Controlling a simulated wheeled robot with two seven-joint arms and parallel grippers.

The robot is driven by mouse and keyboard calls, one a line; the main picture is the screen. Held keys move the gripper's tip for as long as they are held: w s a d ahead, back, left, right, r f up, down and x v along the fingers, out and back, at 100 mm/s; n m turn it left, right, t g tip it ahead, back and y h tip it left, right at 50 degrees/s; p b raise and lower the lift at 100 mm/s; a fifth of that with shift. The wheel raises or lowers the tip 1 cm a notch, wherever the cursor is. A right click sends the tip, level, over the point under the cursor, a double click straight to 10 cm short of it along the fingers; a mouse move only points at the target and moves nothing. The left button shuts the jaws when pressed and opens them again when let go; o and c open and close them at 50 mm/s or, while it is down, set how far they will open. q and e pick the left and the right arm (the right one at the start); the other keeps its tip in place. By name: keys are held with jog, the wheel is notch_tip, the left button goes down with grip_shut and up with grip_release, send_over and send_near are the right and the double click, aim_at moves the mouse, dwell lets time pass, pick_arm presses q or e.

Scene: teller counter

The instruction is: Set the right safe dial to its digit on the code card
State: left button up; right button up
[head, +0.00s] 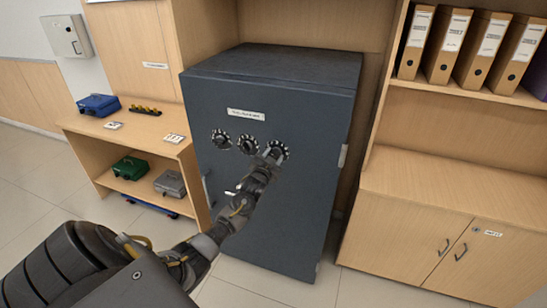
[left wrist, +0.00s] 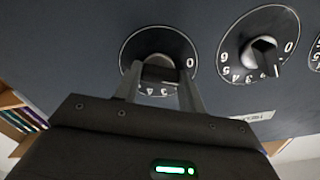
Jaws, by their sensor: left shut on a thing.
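The dark grey safe (head: 265,190) has three round dials on its front. My left gripper (head: 271,156) is at the right dial (head: 279,150). In the left wrist view, this dial (left wrist: 158,38) is at the left, and my left gripper (left wrist: 158,80) is shut on its knob, one finger on each side. The 0 shows at the dial's right, with 3 and 4 between the fingers. Its pointer is hidden. The middle dial (head: 248,144) is free; it also shows in the left wrist view (left wrist: 235,50). I cannot make out a code card. My right gripper is out of view.
The left dial (head: 221,139) is free. A white label (head: 246,114) sits above the dials, too small to read. A low shelf (head: 135,140) with boxes stands left of the safe. A wooden cabinet (head: 450,200) stands right. The floor in front is open.

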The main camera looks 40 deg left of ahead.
pick_arm(q)
jog(key=shift+m, duration=0.6)
jog(key=o, duration=1)
jog(key=b+v, duration=0.2)
jog(key=v, duration=0.8)
jog(key=shift+s+d, duration=0.2)
jog(key=shift+s, duration=0.15)
